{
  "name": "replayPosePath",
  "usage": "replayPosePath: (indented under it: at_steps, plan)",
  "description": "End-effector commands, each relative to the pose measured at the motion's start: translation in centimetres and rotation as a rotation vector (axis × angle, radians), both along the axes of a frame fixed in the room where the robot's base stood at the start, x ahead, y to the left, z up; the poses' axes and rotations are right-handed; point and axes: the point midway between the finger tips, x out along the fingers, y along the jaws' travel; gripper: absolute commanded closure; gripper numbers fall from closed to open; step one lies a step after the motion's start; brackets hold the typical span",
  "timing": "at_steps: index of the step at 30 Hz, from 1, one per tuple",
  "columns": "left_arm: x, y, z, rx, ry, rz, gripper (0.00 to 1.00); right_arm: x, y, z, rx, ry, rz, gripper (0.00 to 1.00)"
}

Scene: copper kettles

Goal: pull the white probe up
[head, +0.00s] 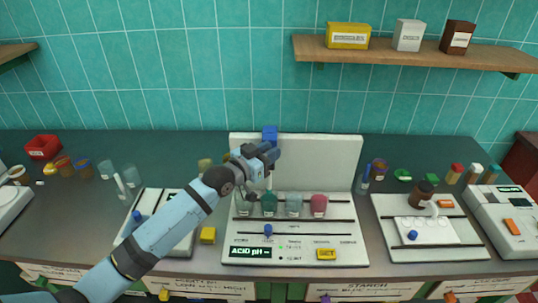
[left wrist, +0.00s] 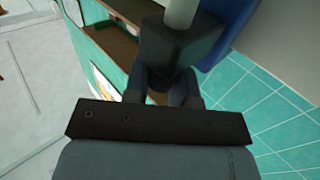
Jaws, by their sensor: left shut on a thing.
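The white probe (head: 268,181) shows in the head view as a short pale stretch just below my left gripper (head: 268,157), in front of the white upright panel (head: 320,165). My left gripper is shut on the probe. In the left wrist view a pale rod (left wrist: 181,12) stands at the dark fingers (left wrist: 170,50). A blue block (head: 270,133) shows just above the gripper; a blue surface also shows in the left wrist view (left wrist: 232,35). The probe's lower end is near the row of cups and is hard to make out. My right gripper is not in view.
Grey, green and red cups (head: 318,205) stand in a row on the white station (head: 345,241), below the gripper. A yellow button (head: 326,254) and a display (head: 250,252) are at its front. Other white stations and small jars stand at both sides.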

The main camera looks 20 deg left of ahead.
Motion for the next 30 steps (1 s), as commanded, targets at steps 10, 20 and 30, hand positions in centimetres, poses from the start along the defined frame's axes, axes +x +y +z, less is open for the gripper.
replayPosePath:
  at_steps: [10,20,30]
  plan:
    - [0.0,0.0,0.3,0.000,0.000,0.000,0.71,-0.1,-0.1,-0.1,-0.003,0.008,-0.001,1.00]
    - [0.0,0.0,0.3,0.000,0.000,0.000,0.50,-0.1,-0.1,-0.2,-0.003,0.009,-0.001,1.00]
    - [-3.5,1.9,0.0,0.002,0.000,0.000,0.50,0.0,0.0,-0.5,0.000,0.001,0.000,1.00]
